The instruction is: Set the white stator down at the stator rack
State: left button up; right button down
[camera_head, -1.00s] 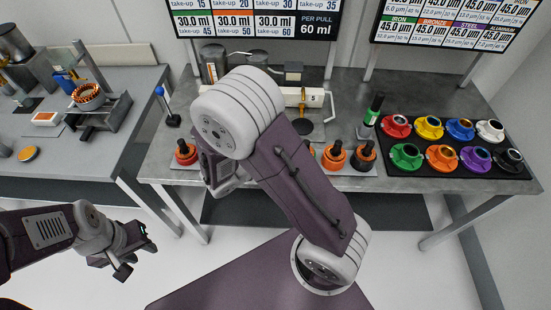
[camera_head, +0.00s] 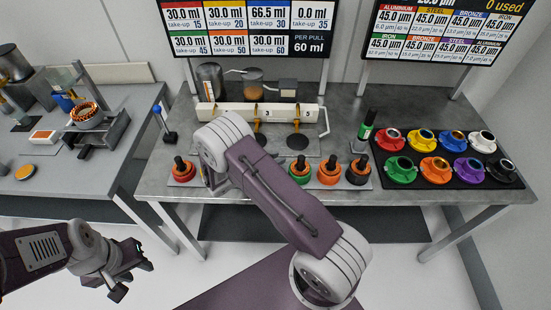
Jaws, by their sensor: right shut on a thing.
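My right gripper (camera_head: 208,180) is mostly hidden behind my own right arm, at the front edge of the grey table. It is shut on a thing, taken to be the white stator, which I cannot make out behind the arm. The stator rack (camera_head: 343,184) runs along the table front. A red piece (camera_head: 180,171) stands at its left end; green (camera_head: 300,170), orange (camera_head: 329,171) and black (camera_head: 359,171) pieces stand at its right, all with black knobs. The arm covers the stretch between. My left gripper (camera_head: 137,275) is open and empty over the floor at lower left.
A black mat (camera_head: 432,176) with several coloured housings, one white (camera_head: 482,141), lies at right. A green-and-black bottle (camera_head: 367,126) stands beside it. A white numbered bar (camera_head: 285,113) is behind the rack. A left bench (camera_head: 70,185) holds a copper-wound stator (camera_head: 86,114) on a fixture.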

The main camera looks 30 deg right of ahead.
jog(key=shift+s+f, duration=0.1)
jog(key=c, duration=1.3)
grip_release()
jog(key=shift+o, duration=0.2)
